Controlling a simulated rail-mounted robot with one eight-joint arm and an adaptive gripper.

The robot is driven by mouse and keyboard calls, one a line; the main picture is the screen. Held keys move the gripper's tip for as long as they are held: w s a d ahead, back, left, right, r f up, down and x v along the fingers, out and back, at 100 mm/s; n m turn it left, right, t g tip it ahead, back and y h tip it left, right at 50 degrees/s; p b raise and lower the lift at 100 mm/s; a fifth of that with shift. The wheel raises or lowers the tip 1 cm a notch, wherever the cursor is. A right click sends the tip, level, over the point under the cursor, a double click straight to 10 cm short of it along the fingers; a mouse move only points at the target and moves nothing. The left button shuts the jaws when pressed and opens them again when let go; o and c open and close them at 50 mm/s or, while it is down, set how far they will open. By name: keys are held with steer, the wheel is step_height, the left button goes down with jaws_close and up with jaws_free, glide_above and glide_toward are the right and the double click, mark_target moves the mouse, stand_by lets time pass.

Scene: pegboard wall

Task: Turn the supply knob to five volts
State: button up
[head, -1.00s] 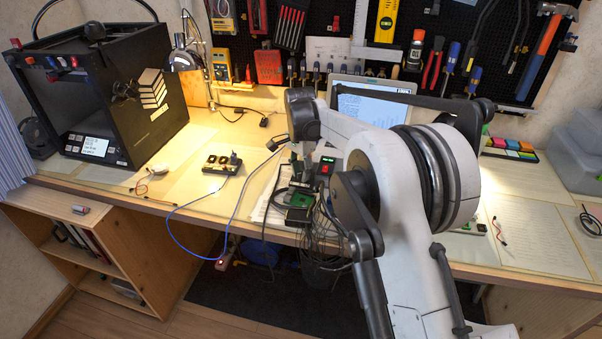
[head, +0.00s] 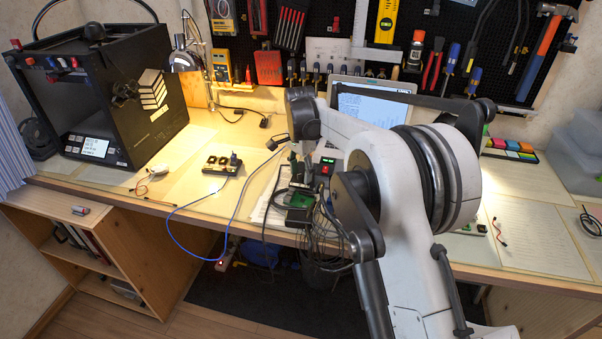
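The likely supply is a small dark box (head: 326,169) with a red switch and a green display, on the workbench in the middle of the head view. Its knob cannot be made out; my arm covers part of this area. My gripper (head: 298,178) points down just left of the box, above a green circuit board (head: 300,201). The fingertips are small and dark against the clutter, so I cannot tell whether they are open or shut, or whether they touch anything.
A black 3D printer (head: 110,100) stands at the left. Dark wires (head: 325,240) hang over the bench's front edge. A laptop (head: 372,105) stands behind my arm. Papers (head: 540,232) lie at right.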

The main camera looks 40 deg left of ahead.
mark_target(301, 173)
step_height(301, 173, up, 12)
steer(key=shift+f, duration=0.15)
stand_by(0.3)
steer(key=shift+a, duration=0.1)
stand_by(0.3)
